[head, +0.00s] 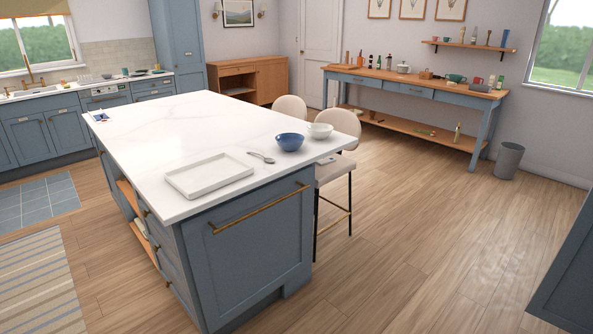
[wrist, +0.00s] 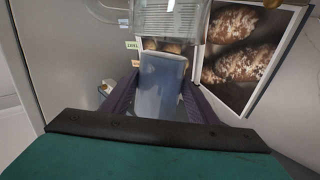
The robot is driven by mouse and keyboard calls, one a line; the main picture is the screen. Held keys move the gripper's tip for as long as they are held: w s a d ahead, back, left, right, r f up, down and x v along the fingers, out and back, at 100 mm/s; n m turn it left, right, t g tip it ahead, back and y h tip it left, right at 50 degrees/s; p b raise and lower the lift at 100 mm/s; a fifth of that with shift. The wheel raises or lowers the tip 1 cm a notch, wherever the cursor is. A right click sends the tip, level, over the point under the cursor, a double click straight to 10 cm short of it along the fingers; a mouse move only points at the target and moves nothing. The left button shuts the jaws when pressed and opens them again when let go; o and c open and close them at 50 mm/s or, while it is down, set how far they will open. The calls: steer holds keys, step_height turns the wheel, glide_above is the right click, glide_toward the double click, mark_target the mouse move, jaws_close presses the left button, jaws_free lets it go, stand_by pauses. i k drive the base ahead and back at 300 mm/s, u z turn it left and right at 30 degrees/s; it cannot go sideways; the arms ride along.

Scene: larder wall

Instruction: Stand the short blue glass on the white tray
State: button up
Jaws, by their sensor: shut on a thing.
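In the wrist view, my gripper (wrist: 162,84) is shut on a translucent blue glass (wrist: 162,98). One dark purple finger lies along each side of the glass. Its lower part is partly hidden behind the dark edge of my gripper's body. The head view shows neither the gripper nor this glass. In the head view, the white tray (head: 186,184) lies flat near the front corner of the white island top, and it looks empty.
On the island top (head: 165,135), a spoon (head: 262,157), blue bowl (head: 290,142) and white bowl (head: 320,131) stand right of the tray. Stools (head: 338,122) stand beyond. In the wrist view, a clear ribbed object (wrist: 170,20) and bread pictures (wrist: 245,50) are close past the glass.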

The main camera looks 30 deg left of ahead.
mark_target(232, 169)
steer(key=u, duration=0.65)
steer(key=i, duration=2.65)
steer(key=u, duration=0.35)
